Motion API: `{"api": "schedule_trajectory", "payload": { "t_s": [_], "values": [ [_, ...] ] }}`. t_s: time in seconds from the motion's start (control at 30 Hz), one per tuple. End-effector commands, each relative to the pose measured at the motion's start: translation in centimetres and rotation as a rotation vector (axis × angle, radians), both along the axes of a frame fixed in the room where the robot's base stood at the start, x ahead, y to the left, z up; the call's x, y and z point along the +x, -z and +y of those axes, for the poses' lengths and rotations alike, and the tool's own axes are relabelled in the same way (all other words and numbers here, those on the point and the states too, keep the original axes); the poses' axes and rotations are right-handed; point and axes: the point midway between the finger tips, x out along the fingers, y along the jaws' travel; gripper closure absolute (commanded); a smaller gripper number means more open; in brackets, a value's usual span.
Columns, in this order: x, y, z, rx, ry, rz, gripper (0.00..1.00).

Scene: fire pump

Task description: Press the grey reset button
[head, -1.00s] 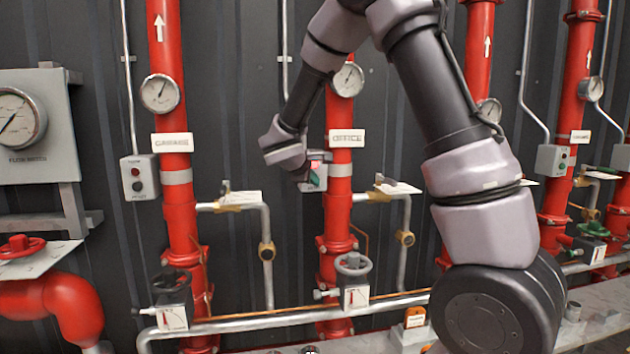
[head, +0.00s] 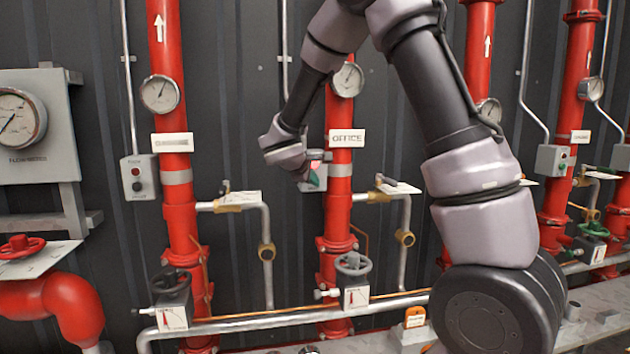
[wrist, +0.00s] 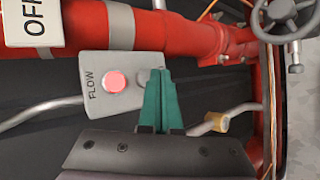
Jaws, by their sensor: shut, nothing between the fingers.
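In the wrist view the box (wrist: 93,110) carries the word FLOW and a lit red lamp (wrist: 115,82). Beside the lamp, a grey button (wrist: 146,62) shows in part behind my fingertips. My gripper (wrist: 159,72) has green fingers, shut and empty, with the tips over the button end of the box. I cannot tell whether they touch the button. In the head view my gripper (head: 313,176) is partly hidden by the wrist.
Brass-fitted thin pipes (head: 267,250) run nearby. Another grey flow box (head: 139,177) is by the left pipe.

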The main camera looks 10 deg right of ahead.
Motion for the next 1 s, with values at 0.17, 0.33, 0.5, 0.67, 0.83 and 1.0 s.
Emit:
{"api": "schedule_trajectory", "payload": {
  "t_s": [0.17,0.33,0.5,0.67,0.83,1.0],
  "values": [
    [0.6,0.0,0.0,0.001,0.001,0.000,1.00],
    [0.7,0.0,0.0,0.001,0.001,0.000,1.00],
    [0.7,0.0,0.0,0.000,0.000,0.000,1.00],
    [0.8,0.0,0.0,0.000,0.000,0.000,1.00],
    [1.0,0.0,0.0,-0.001,0.001,0.000,1.00],
    [1.2,0.0,0.0,-0.001,0.001,0.000,1.00]
  ]
}}
